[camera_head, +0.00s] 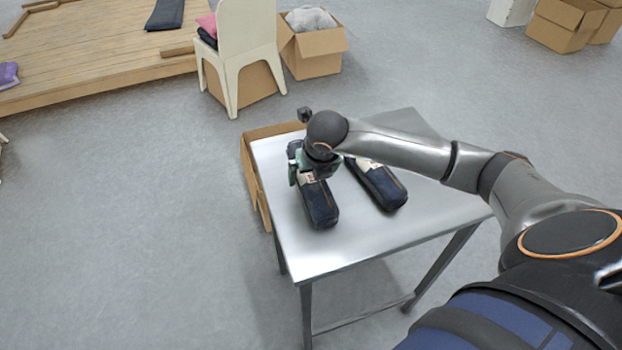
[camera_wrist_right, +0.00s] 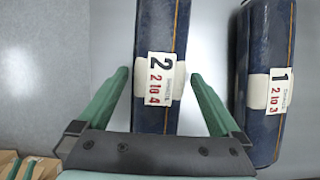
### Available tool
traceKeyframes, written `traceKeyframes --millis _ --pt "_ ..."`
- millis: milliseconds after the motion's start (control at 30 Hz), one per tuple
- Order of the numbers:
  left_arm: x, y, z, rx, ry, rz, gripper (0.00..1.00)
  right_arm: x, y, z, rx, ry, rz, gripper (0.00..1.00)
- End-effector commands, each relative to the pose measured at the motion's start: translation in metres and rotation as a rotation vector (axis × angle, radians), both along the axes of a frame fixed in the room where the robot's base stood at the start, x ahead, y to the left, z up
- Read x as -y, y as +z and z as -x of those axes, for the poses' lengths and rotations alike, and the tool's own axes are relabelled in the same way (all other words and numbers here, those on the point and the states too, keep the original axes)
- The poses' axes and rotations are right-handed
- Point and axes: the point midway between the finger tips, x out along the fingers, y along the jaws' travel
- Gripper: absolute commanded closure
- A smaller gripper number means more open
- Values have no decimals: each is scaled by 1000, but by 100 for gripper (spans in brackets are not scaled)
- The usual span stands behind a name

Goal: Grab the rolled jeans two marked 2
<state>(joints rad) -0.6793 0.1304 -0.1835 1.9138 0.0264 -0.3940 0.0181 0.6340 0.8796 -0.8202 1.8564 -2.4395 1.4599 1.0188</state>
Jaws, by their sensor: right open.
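The rolled jeans two (camera_wrist_right: 161,30) are a dark blue roll with a white band and a label marked 2. They lie on the left side of the metal table (camera_head: 345,248), and they also show in the head view (camera_head: 319,207). My right gripper (camera_wrist_right: 158,82) is open, with one green finger on each side of this roll near its label. In the head view my right gripper (camera_head: 305,172) is over the roll and hides part of it. Whether the fingers touch the roll cannot be told. My left gripper is not in view.
A second rolled jeans marked 1 (camera_wrist_right: 266,40) lies to the right on the same table, a short gap away. An open cardboard box (camera_head: 252,180) stands against the table's left side. A white chair (camera_head: 246,40) and more boxes stand behind.

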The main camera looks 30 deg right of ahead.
Motion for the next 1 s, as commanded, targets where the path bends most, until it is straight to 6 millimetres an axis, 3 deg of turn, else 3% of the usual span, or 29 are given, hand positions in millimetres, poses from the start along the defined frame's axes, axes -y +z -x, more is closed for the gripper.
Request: traceKeyframes --millis 67,900,1000 --pt "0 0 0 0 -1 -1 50 0 0 0 0 0 0 0" --pt "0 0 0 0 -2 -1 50 0 1 0 0 0 -1 93" --pt "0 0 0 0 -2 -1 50 0 1 0 0 0 -1 100"
